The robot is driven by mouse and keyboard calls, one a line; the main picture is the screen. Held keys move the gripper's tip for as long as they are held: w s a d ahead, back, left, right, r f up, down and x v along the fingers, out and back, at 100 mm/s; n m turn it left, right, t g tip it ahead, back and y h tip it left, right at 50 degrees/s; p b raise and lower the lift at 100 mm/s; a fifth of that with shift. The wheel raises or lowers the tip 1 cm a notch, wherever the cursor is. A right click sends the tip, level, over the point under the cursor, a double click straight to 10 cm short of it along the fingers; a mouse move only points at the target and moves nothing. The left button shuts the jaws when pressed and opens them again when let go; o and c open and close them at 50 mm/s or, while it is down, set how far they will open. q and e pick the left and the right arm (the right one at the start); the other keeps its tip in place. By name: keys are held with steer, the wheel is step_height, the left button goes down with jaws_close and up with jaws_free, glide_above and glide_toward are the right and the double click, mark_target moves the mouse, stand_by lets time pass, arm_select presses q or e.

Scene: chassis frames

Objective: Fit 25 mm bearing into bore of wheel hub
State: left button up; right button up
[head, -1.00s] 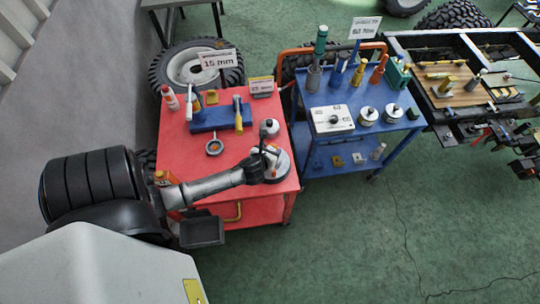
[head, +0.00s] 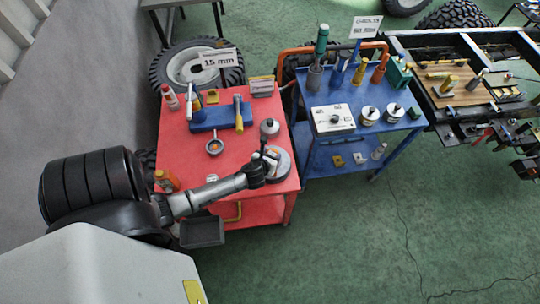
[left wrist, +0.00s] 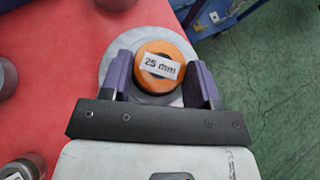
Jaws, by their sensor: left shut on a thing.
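The orange bearing (left wrist: 166,62), with a "25 mm" label on its top, is between the purple fingers of my left gripper (left wrist: 163,82) in the left wrist view. The gripper is shut on it. A round grey disc, which looks like the wheel hub (left wrist: 117,50), lies directly beneath. In the head view the hub (head: 284,168) sits at the right front of the red cart top, and my left gripper (head: 267,159) is over its left part. The bore is hidden under the bearing, so I cannot tell how deep the bearing sits. My right gripper is not in view.
A blue cart (head: 365,131) with cans and tools stands at right.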

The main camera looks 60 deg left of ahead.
arm_select(q)
steer(key=o, duration=1.1)
steer(key=shift+s+f, duration=0.15)
steer(key=shift+f, duration=0.25)
steer(key=shift+o, duration=0.8)
steer(key=shift+r, duration=0.4)
steer(key=shift+o, duration=0.2)
steer(key=p+v, duration=0.1)
steer(key=v, duration=0.9)
steer(key=shift+d+r, duration=0.25)
steer(key=shift+r, duration=0.1)
steer(key=s+d+r+n+g+h, duration=0.2)
steer(key=d+n, duration=0.6)
steer(key=n, duration=0.5)
steer(key=s+d+r+n+g+h, duration=0.3)
steer(key=s+d+r+n+h, duration=0.2)
steer(key=n, duration=0.8)
steer(key=shift+s+d+r, duration=0.95)
steer(key=shift+s+d, duration=0.05)
steer(key=shift+d, duration=1.05)
